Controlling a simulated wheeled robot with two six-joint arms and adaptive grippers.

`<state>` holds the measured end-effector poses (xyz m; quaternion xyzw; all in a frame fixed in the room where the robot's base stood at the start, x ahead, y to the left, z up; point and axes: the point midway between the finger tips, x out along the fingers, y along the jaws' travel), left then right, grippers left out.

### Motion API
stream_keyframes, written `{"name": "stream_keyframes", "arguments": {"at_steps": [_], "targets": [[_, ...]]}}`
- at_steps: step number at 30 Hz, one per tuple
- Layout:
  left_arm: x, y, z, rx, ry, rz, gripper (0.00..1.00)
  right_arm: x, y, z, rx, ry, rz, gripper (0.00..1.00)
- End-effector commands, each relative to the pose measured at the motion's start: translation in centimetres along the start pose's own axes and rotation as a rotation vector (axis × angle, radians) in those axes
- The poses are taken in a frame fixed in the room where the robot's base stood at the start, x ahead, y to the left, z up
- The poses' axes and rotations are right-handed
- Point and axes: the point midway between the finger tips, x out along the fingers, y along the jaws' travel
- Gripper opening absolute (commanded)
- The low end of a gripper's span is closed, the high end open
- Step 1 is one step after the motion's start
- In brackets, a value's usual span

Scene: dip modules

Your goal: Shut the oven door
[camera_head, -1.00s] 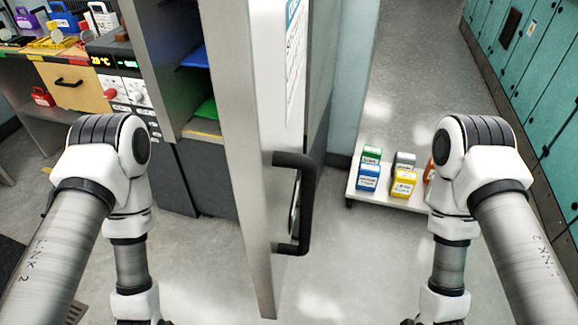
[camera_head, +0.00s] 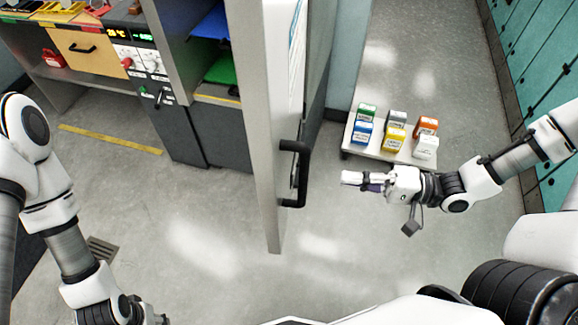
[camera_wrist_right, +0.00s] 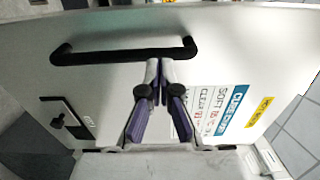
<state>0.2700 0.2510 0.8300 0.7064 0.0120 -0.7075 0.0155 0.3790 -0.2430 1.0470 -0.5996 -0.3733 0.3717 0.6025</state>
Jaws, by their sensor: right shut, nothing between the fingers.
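The oven door (camera_head: 258,120) stands wide open, its edge toward me in the head view, with a black bar handle (camera_head: 303,175) on its right face. Behind it to the left is the oven's opening, with a blue and a green item inside. My right gripper (camera_head: 350,179) is shut and empty, to the right of the handle and apart from it. In the right wrist view the shut fingers (camera_wrist_right: 153,68) point at the door's outer face (camera_wrist_right: 230,50), near the handle (camera_wrist_right: 120,54); contact cannot be told.
A low white platform (camera_head: 352,153) with several small coloured boxes stands right of the door, behind my right arm. Teal lockers (camera_head: 535,60) line the right side. A workbench with a drawer (camera_head: 95,58) is at the upper left. The floor between is clear.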

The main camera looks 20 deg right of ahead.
Motion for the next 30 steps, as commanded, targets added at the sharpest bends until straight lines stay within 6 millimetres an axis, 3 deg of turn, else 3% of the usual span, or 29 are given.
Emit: {"name": "stream_keyframes", "arguments": {"at_steps": [1, 6, 18, 24, 30], "targets": [[1.6, 0.0, 0.0, 0.0, 0.0, 0.0, 0.43, 1.0, 0.9, 0.2, 0.0, -0.008, 0.004, 0.0], [2.7, 0.0, 0.0, 0.0, 0.0, 0.0, 0.43, 3.8, 0.7, 0.2, 0.001, -0.009, 0.008, 0.0], [2.5, 0.0, 0.0, 0.0, 0.0, 0.0, 0.43, 10.0, 0.2, 0.3, 0.0, -0.008, 0.007, 0.0], [2.0, 0.0, 0.0, -0.001, 0.0, 0.0, 0.43, 12.0, 0.2, 0.2, 0.0, -0.004, 0.006, 0.0], [2.0, 0.0, 0.0, -0.001, 0.0, 0.0, 0.43, 12.4, 0.3, 0.1, 0.0, 0.0, 0.004, 0.0]]}}
